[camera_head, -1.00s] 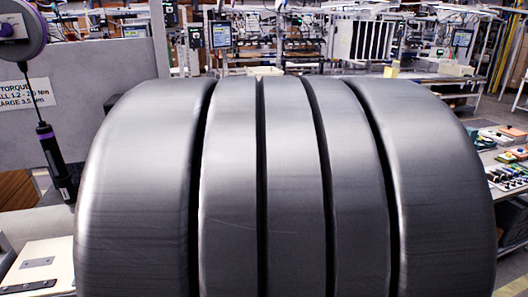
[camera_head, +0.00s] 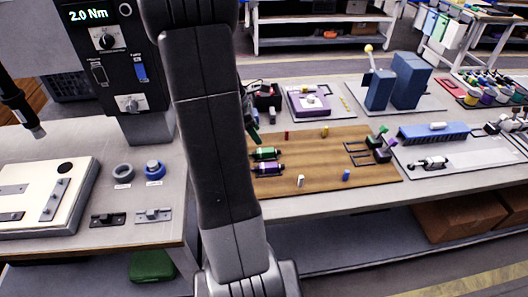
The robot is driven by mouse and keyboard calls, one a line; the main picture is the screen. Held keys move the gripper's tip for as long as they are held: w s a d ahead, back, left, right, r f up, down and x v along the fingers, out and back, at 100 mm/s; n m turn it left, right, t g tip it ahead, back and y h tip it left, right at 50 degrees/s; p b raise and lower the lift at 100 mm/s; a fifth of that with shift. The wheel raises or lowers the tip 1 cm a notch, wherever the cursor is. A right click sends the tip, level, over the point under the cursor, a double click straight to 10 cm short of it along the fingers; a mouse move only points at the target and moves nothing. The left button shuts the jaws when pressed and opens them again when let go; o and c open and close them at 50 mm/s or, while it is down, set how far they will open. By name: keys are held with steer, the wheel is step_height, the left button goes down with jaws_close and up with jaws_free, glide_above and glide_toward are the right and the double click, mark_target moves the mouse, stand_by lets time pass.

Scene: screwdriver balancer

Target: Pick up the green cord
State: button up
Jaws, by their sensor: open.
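On a brown wooden board (camera_head: 325,187) lies a green cylinder (camera_head: 264,153), just above a purple one (camera_head: 267,169). A small green tip (camera_head: 383,129) shows at the board's right side by a dark connector block. Which green part is the cord is too small to tell; no loose green line shows clearly. My arm stands upright left of the board and covers the bench there. My gripper is not in view.
A black torque unit (camera_head: 118,50) reading 2.0 Nm stands at left. A white fixture plate (camera_head: 78,168) is on the left bench. A blue block (camera_head: 407,80) with a yellow-knobbed lever and a blue rail (camera_head: 435,131) are to the right.

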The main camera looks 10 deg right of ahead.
mark_target(266, 150)
steer(key=x, duration=0.9)
steer(key=shift+w+a, duration=0.2)
steer(key=shift+w, duration=0.15)
steer(key=c, duration=1)
